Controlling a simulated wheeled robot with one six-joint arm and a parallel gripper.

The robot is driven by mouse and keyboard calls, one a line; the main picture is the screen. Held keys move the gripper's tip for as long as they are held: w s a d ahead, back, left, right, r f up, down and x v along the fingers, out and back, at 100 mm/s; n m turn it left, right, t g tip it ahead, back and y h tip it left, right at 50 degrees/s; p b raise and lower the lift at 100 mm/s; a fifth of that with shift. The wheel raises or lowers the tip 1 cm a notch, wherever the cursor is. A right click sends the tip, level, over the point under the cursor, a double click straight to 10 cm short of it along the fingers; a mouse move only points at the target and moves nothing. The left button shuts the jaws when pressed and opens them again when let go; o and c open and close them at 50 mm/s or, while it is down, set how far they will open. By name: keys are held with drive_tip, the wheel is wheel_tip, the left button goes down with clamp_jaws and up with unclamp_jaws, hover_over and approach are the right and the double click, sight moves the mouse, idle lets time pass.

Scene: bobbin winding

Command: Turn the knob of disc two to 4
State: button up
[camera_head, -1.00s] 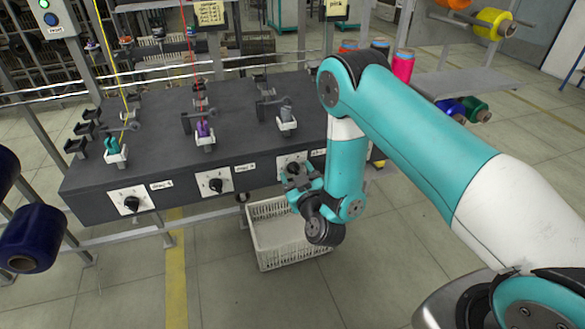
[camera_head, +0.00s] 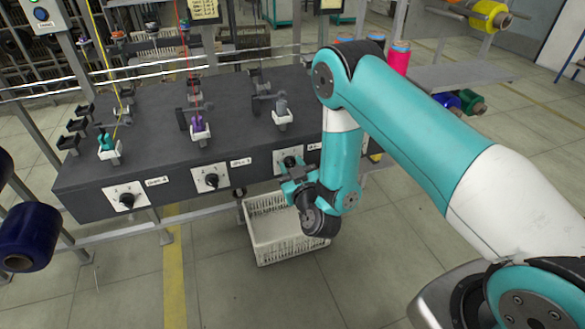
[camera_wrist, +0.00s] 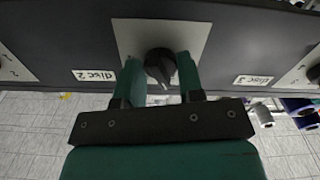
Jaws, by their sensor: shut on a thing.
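My gripper (camera_wrist: 160,85) is shut on a black knob (camera_wrist: 160,62), one green finger on each side. The knob sits on a pale dial plate (camera_wrist: 126,38) on the dark panel. In the head view my gripper (camera_head: 292,180) is at the third dial plate (camera_head: 281,155) from the left. The dial's figures and the knob's setting are too blurred or hidden to read.
Two more knobs, (camera_head: 127,200) and (camera_head: 211,181), are on plates to the left. The dark bench (camera_head: 150,130) carries bobbins and thread guides. A white crate (camera_head: 262,245) stands on the floor below the panel.

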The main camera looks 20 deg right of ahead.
drive_tip(key=shift+s+f+m+b, duration=0.1)
drive_tip(key=shift+m+b, duration=3.3)
drive_tip(key=shift+m, duration=2.35)
drive_tip(key=shift+f+m+b, duration=0.1)
drive_tip(key=shift+m+b, duration=3.3)
drive_tip(key=shift+m, duration=2.35)
drive_tip(key=shift+r, duration=0.15)
drive_tip(key=o, duration=0.9)
